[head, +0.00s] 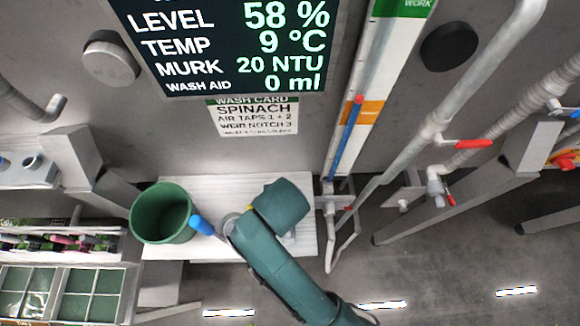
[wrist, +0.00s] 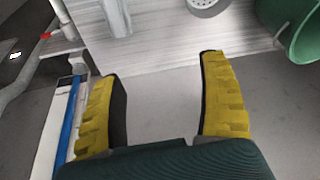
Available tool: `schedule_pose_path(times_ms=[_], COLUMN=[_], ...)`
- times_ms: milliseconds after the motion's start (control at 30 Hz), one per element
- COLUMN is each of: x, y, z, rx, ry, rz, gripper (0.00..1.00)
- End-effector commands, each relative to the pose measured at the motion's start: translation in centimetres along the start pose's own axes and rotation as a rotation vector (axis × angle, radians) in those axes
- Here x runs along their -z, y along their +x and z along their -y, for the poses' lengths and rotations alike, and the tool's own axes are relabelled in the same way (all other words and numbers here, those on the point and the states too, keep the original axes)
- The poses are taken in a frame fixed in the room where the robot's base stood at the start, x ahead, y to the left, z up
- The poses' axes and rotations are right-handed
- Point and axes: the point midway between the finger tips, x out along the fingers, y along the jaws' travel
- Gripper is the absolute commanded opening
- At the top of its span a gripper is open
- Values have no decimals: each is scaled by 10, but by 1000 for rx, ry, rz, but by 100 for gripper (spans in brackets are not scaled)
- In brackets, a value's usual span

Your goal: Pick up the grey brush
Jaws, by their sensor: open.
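A slim grey object (wrist: 117,14), which looks like the grey brush, lies on the white slatted shelf (wrist: 165,45) and is cut off by the top edge of the wrist view. In the head view my arm largely covers that part of the shelf, and I cannot make the brush out clearly. My gripper (wrist: 160,65) has its two yellow fingers spread wide with nothing between them. The grey object is beyond the fingertips, apart from them.
A green bucket (head: 162,213) stands at the left of the shelf, with a blue-handled item (head: 201,225) beside it. Pipes with red-handled valves (head: 474,144) are at the right. A blue bar (wrist: 68,130) runs near the left finger in the wrist view.

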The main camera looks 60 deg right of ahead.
Motion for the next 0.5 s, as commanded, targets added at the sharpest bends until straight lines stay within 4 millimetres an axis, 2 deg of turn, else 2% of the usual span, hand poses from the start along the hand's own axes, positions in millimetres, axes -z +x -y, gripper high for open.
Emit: schedule_pose_path(times_ms=[33,133,233,300,367,500], x=[-17,-36,-42,-45,-46,-51], y=[7,12,29,47,53,86], z=[-23,-44,-49,-50,-52,-55], rx=[-67,-138,-149,-147,-149,-148], ry=[68,141,154,152,151,149], rz=[78,157,169,167,170,169], gripper=[76,76,76,76,76,76])
